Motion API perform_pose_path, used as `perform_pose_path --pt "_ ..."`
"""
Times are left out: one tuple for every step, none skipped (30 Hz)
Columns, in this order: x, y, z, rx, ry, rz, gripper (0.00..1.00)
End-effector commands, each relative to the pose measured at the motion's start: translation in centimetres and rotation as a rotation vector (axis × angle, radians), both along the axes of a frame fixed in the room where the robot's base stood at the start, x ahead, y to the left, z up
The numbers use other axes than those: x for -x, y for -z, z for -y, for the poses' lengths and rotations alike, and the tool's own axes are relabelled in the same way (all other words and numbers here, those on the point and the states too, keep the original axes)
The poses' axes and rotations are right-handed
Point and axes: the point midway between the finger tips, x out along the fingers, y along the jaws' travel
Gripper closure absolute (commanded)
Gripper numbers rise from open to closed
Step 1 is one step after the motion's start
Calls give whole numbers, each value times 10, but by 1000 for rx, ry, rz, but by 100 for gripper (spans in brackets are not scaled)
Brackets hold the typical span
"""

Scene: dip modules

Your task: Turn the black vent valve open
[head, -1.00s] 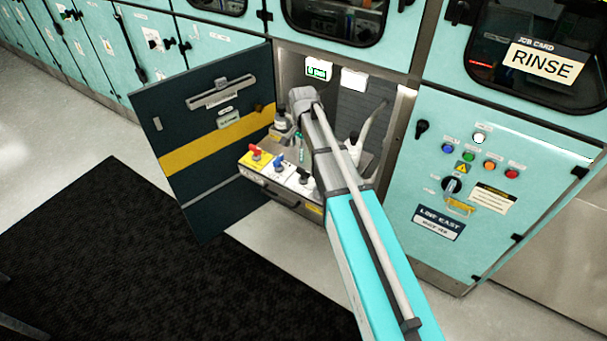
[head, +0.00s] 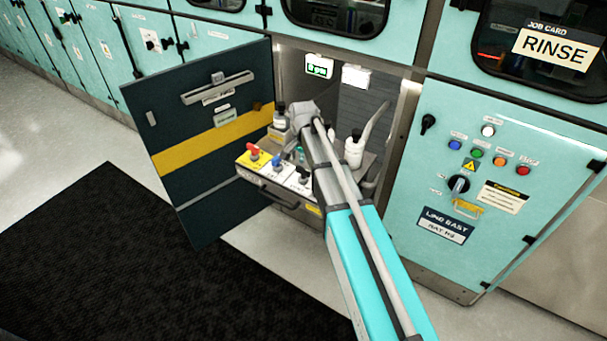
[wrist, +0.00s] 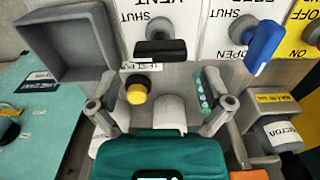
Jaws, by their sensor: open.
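The black vent valve (wrist: 160,48) is on a white label panel in the wrist view, its bar handle lying crosswise in the picture. A SHUT label reads upside down beside it; other lettering is partly covered. It also shows in the head view (head: 304,175), at the right end of the valve row. My gripper (wrist: 158,88) is open and empty, its two fingers spread apart below the black handle in the picture. The fingers appear clear of the handle. In the head view my arm hides most of the gripper.
The blue valve (wrist: 263,47) stands close beside the black one; the red valve (head: 254,152) is farther along. Bottles, including a white one (head: 354,150), stand behind the valves. The dark cabinet door (head: 205,165) hangs open at left.

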Motion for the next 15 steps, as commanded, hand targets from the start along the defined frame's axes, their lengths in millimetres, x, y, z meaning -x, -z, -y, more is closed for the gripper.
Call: perform_pose_path --pt "0 8 0 0 0 0 0" --pt "0 10 0 0 0 0 0" --pt "0 13 0 0 0 0 0" --pt "0 15 0 0 0 0 0" --pt "0 18 0 0 0 0 0" --pt "0 20 0 0 0 0 0" --pt "0 22 0 0 0 0 0" --pt "0 24 0 0 0 0 0" --pt "0 26 0 0 0 0 0" --pt "0 28 0 0 0 0 0" --pt "0 29 0 0 0 0 0" --pt "0 31 0 0 0 0 0" --pt "0 32 0 0 0 0 0" --pt "0 33 0 0 0 0 0" --pt "0 34 0 0 0 0 0"
